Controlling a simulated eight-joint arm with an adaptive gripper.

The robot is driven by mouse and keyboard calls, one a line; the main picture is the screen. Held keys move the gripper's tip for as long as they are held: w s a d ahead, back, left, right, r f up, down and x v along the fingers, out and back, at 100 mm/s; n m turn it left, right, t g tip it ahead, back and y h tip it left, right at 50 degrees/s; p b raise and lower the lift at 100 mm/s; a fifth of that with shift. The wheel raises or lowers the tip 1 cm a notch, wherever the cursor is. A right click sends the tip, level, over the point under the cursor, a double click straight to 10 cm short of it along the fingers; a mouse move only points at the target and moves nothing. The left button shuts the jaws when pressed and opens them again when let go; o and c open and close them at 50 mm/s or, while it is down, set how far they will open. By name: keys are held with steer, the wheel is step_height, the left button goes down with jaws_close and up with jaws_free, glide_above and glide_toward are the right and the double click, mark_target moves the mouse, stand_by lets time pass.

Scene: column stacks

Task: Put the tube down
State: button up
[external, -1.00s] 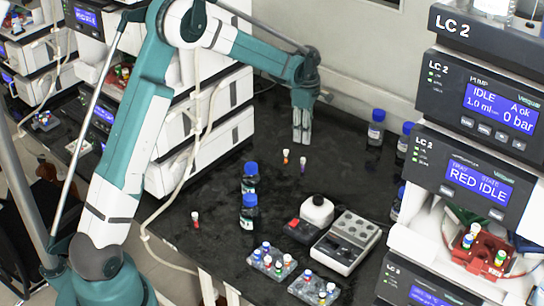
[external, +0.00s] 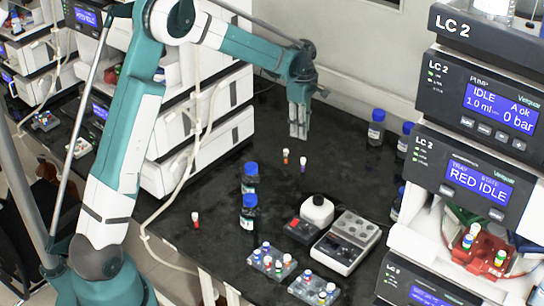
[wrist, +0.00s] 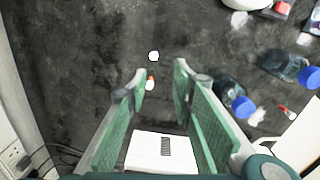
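Two small tubes stand upright on the dark bench in the external view, an orange-capped tube (external: 286,156) and a purple-capped tube (external: 303,163). My gripper (external: 298,136) is above the bench behind them, pointing down. In the wrist view my gripper (wrist: 160,72) is open, with a gap between its green-padded fingers and nothing held. The orange-capped tube (wrist: 150,82) shows below, between the fingertips and clear of them. A white-looking tube (wrist: 154,56) lies just beyond it; its cap colour is unclear.
A red-capped tube (external: 196,219) stands alone at left. Blue-capped bottles (external: 249,205) stand near the middle and more (external: 376,128) at the back right. A grey device (external: 345,242) and vial racks (external: 272,262) are in front. Open bench surrounds the two tubes.

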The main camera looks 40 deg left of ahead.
steer(key=s+d+r+m+t, duration=0.25)
steer(key=s+r+m, duration=0.65)
steer(key=s+r, duration=1.05)
steer(key=s+f+m+t, duration=0.2)
steer(key=s+m, duration=0.8)
steer(key=s, duration=1.7)
steer(key=shift+s+d+f+m+t, duration=0.2)
steer(key=shift+s+m+t, duration=0.2)
steer(key=shift+t, duration=0.75)
steer(key=shift+o, duration=0.7)
steer(key=shift+a+f, duration=0.1)
